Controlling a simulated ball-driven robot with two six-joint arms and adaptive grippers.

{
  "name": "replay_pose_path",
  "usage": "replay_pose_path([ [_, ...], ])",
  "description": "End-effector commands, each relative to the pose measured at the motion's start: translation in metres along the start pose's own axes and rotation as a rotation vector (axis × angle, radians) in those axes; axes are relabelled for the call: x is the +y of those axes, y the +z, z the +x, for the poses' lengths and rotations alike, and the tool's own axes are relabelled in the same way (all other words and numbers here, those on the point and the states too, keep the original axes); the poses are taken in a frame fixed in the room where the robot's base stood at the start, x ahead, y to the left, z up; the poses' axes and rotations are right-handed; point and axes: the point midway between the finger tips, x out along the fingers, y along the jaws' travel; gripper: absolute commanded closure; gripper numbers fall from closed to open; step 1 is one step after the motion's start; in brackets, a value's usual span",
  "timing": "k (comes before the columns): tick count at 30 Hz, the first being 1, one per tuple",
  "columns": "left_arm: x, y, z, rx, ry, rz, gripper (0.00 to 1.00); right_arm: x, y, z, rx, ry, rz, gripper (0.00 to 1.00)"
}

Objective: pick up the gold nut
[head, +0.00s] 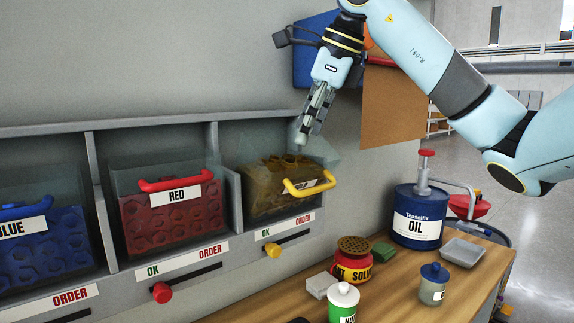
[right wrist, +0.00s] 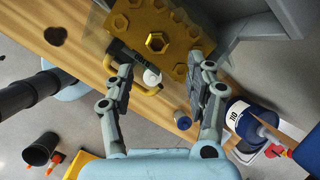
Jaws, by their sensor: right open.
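Gold nuts (head: 283,164) lie in the clear-fronted bin with the yellow handle (head: 310,188) at the right end of the rack in the head view. In the right wrist view, a gold hex nut (right wrist: 157,42) with a dark hole stands out on the gold mass, ahead of the fingers. My right gripper (head: 304,138) points down just above this bin. In the right wrist view its two fingers (right wrist: 167,74) are wide apart with nothing between them in grip. The nut lies beyond the fingertips, apart from them. My left gripper is not in view.
The red bin (head: 170,215) and blue bin (head: 30,250) stand to the left, with rack walls between. A wooden bench (head: 400,300) holds an oil can (head: 418,228), a red solder pot (head: 352,268) and small jars. Transparent panels rise around the gold bin.

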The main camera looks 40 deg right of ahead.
Motion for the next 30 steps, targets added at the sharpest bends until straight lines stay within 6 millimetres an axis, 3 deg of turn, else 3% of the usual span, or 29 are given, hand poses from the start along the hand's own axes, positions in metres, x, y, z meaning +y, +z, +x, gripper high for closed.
replay_pose_path([
  [15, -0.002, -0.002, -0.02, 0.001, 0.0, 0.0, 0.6, 0.004, 0.001, 0.061, -0.002, 0.003, -0.001, 0.44],
  [23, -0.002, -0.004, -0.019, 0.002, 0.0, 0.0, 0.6, 0.003, 0.001, 0.065, -0.003, 0.001, -0.001, 0.44],
  [30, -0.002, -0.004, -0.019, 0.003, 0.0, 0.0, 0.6, 0.003, 0.001, 0.065, -0.003, 0.001, -0.001, 0.76],
])
